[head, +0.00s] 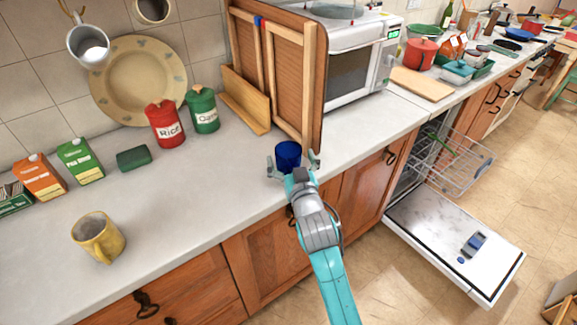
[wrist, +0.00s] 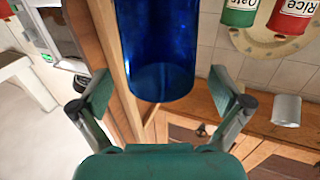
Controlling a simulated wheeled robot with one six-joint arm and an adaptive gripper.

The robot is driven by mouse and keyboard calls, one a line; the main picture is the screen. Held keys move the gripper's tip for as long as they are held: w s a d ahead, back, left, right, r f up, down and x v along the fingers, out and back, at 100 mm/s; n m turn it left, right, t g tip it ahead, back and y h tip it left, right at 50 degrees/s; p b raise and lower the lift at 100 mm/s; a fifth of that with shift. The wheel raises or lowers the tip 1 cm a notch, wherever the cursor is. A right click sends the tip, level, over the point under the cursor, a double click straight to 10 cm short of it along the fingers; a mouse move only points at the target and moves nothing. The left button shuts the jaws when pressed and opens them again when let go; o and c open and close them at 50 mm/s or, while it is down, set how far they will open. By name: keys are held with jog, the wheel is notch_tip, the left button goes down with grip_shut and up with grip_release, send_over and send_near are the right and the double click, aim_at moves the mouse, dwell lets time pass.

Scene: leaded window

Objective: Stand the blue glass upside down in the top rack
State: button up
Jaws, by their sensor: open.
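The blue glass (head: 287,154) stands near the front edge of the white counter in the head view, looking upright with its dark mouth up. My gripper (head: 293,163) is open at the glass, one finger on each side. In the wrist view the glass (wrist: 157,45) lies ahead of the gap between the spread fingertips of my gripper (wrist: 161,90), with space to both fingers. The glass is not gripped. The wire rack (head: 458,165) of the dishwasher is pulled out at the right, above the lowered door (head: 440,235); a green item lies in it.
A wooden cabinet or board panel (head: 310,90) stands on the counter just behind the glass. A microwave (head: 350,65) is behind it. A yellow mug (head: 98,237), red Rice canister (head: 165,125) and green canister (head: 202,110) stand to the left. A blue-grey item (head: 474,243) lies on the door.

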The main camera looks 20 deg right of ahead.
jog(key=shift+w, duration=1.15)
jog(key=c, duration=1.9)
jog(key=shift+o, duration=0.2)
jog(key=shift+r, duration=0.1)
